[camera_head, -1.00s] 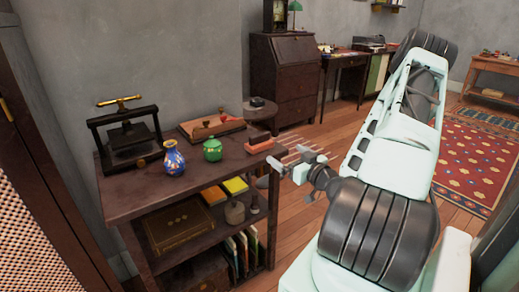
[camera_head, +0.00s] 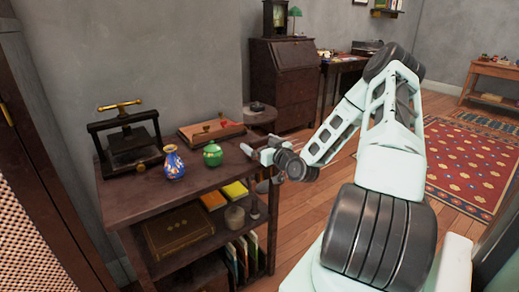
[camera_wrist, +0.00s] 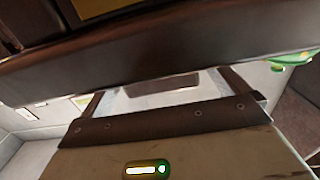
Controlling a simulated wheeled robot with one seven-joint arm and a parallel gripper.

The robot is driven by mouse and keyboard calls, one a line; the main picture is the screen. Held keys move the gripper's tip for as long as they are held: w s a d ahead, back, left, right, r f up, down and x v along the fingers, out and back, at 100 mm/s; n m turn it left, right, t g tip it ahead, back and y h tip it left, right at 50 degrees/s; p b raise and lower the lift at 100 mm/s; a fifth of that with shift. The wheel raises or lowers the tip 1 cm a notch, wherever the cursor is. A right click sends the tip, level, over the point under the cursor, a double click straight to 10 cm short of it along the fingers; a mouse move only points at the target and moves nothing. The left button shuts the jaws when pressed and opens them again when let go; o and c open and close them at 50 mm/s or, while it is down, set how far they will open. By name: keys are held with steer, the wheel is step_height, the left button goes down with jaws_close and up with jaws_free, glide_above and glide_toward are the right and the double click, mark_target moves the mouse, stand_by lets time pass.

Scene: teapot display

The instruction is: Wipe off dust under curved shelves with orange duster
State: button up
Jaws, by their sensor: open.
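I cannot make out a clear orange duster or curved shelves. A flat orange item (camera_head: 212,200) lies on the middle shelf of the dark wooden stand (camera_head: 115,208), beside a yellow one (camera_head: 235,190); I cannot tell what they are. My gripper (camera_head: 252,152) is open at the right end of the stand's top, apart from the orange item. My arm covers part of that end. In the wrist view a dark brown edge crosses the top, with a pale panel (camera_wrist: 200,155) and a brown strip below; I cannot identify these.
A blue vase (camera_head: 174,163) and a green pot (camera_head: 212,154) stand on the stand's top, left of my gripper. A black press (camera_head: 125,140) and a wooden board (camera_head: 200,134) are behind. A dark bureau (camera_head: 285,85) stands beyond. Open floor lies right.

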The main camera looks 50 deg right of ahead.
mark_target(260, 139)
steer(key=shift+w+d, duration=0.1)
steer(key=shift+w, duration=0.3)
steer(key=c, duration=1.1)
steer(key=shift+r, duration=0.15)
step_height(260, 139, up, 10)
steer(key=shift+f+p, duration=0.15)
steer(key=shift+p, duration=0.65)
steer(key=shift+o, duration=1)
steer(key=shift+s, duration=0.1)
